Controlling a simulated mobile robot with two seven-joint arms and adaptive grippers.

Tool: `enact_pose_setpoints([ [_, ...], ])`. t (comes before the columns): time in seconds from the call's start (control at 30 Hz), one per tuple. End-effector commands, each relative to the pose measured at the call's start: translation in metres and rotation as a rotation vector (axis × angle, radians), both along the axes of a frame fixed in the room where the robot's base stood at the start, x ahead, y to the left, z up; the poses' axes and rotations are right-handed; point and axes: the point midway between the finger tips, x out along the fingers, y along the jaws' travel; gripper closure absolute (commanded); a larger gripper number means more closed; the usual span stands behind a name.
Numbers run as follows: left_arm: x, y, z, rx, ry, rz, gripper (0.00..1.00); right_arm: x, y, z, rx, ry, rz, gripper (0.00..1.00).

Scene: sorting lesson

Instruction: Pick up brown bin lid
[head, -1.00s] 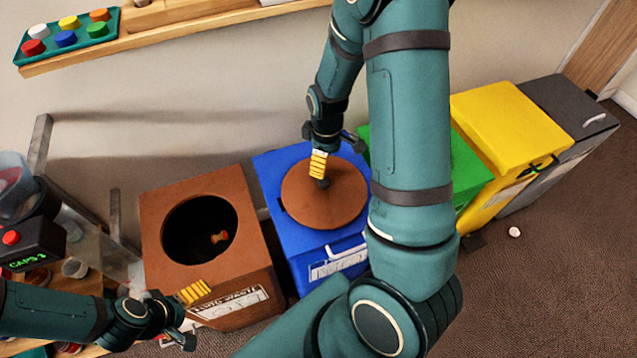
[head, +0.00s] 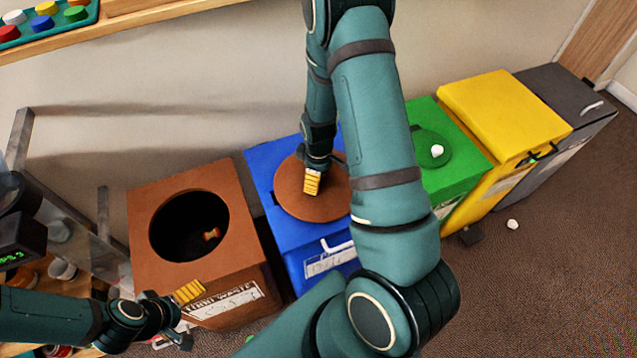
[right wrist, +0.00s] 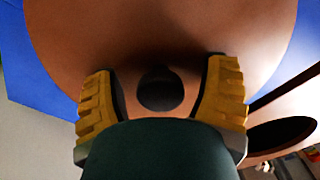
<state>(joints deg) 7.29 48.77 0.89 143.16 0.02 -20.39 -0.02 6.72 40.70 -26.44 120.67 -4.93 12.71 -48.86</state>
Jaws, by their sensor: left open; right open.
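The brown bin lid (head: 292,201) is a round brown disc lying on top of the blue bin (head: 278,245). My right gripper (head: 311,186) is over the lid, pointing down. In the right wrist view the lid (right wrist: 250,35) fills the upper picture, and its dark round knob (right wrist: 160,90) sits between the two open yellow fingers (right wrist: 160,95), with visible gaps on both sides. The brown bin (head: 250,225) stands open to the left, with an apple core (head: 212,234) inside. My left gripper (head: 185,305) is open and empty by the brown bin's front.
A green bin (head: 465,170), a yellow bin (head: 500,110) and a grey bin (head: 565,100) stand in a row to the right. A shelf (head: 130,20) runs along the wall above. A small white object (head: 512,224) lies on the open floor at right.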

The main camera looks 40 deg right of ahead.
Motion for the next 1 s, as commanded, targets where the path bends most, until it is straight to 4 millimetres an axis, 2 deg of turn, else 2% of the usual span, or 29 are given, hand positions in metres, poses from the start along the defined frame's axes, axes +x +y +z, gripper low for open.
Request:
enact_pose_setpoints([
  [0.17,0.0,0.0,0.001,0.0,0.0,0.0,0.03,0.0,0.0,0.0,0.0,-0.001,0.0,0.26],
  [0.2,0.0,0.0,0.001,0.0,0.0,0.0,0.03,0.0,0.0,0.001,0.0,-0.001,0.0,0.32],
  [0.4,0.0,0.0,0.001,0.0,0.0,0.0,0.03,0.0,0.0,0.0,0.0,-0.001,0.0,1.0],
  [0.77,0.0,0.0,0.001,0.0,0.0,0.0,0.03,0.0,0.0,0.002,0.0,0.0,0.0,1.0],
  [0.87,-0.001,0.0,0.004,0.0,0.001,0.0,0.03,0.0,0.0,0.011,0.0,-0.001,0.0,1.0],
  [1.0,-0.002,0.0,0.013,-0.001,0.005,-0.001,0.03,0.001,0.001,0.036,0.001,-0.003,0.001,1.0],
])
